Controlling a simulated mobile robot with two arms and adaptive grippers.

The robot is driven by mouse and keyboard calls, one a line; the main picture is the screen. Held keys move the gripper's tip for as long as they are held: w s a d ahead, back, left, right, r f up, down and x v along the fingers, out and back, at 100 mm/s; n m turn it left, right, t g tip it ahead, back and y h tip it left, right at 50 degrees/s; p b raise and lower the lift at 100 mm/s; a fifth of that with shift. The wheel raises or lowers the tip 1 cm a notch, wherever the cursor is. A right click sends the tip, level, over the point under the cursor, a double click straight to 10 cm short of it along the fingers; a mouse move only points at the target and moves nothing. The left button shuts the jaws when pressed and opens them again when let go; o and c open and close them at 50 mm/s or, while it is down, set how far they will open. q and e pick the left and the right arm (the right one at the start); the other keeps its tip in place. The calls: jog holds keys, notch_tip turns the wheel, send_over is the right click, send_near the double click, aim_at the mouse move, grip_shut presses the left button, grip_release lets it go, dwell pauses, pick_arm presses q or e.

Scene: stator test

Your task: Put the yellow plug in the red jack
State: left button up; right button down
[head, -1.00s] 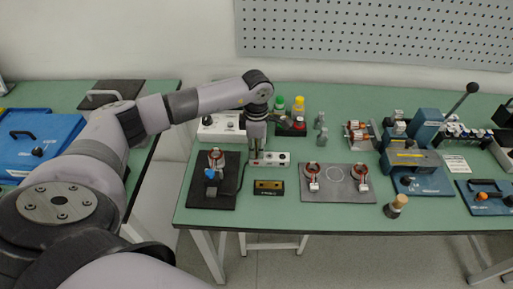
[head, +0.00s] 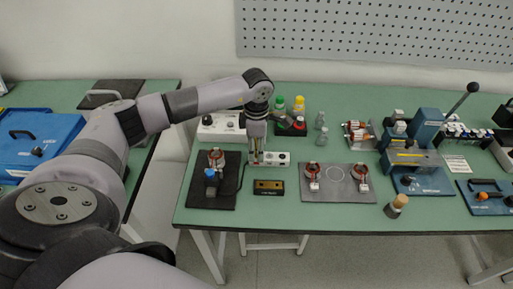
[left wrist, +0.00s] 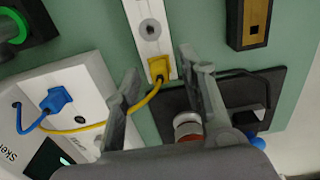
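The yellow plug (left wrist: 162,68) sits at the near end of a white socket strip (left wrist: 149,27) in the left wrist view, and its yellow cable runs off to the left. My left gripper (left wrist: 160,65) is open, with one finger on each side of the plug; I cannot tell whether they touch it. In the head view my left gripper (head: 257,162) points down at the left end of the strip (head: 278,158). The red jack cannot be made out clearly in either view. My right gripper is not in view.
A blue plug (left wrist: 55,99) sits in a white instrument box (left wrist: 75,82) left of the gripper. A black plate (head: 213,194) with a coil part and a dark yellow-edged box (head: 269,187) stand close by. A grey plate (head: 337,190) lies to the right.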

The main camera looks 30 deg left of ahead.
pick_arm(q)
notch_tip(320, 180, up, 12)
jog(key=shift+f, duration=0.15)
jog(key=shift+f, duration=0.1)
dwell(1.0)
